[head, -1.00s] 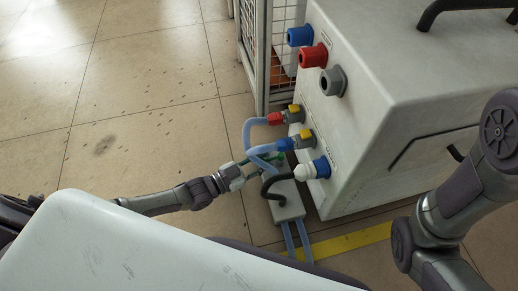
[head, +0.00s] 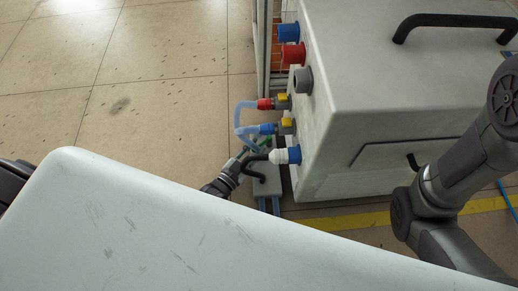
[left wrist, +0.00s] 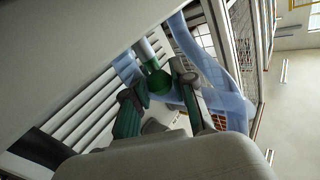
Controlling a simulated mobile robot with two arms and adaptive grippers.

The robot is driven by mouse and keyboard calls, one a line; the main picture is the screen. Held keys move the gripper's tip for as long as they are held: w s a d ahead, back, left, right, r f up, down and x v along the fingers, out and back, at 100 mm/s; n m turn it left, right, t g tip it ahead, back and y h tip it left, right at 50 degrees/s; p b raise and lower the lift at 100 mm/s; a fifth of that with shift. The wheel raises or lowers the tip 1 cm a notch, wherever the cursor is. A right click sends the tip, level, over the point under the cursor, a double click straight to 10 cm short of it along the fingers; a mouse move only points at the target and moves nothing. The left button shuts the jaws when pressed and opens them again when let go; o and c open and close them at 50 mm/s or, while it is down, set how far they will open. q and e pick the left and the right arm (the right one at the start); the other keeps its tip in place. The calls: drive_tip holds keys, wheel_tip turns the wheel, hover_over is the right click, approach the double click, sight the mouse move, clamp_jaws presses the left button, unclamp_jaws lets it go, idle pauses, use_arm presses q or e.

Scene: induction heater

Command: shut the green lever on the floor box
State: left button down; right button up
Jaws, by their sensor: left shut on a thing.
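The floor box (head: 266,186) is a small grey box on the floor, below the side of the large machine. The green lever (left wrist: 158,82) shows in the left wrist view as a rounded green end on a pale metal stem, between my fingers. In the head view only a little green shows at the box's top, partly hidden by hoses and my gripper. My left gripper (head: 250,156) reaches in from the left at the top of the floor box; in the left wrist view my left gripper (left wrist: 158,92) is shut on the green lever. My right gripper is out of view.
The large grey machine (head: 400,85) stands right of the box, with coloured connectors on its side. A wire mesh cage stands behind. Open tiled floor lies left.

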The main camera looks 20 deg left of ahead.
use_arm(q)
drive_tip(key=shift+s+d, duration=0.1)
drive_tip(key=shift+d, duration=0.05)
drive_tip(key=c, duration=0.9)
unclamp_jaws()
drive_tip(key=shift+c, duration=0.2)
drive_tip(key=shift+v, duration=3.7)
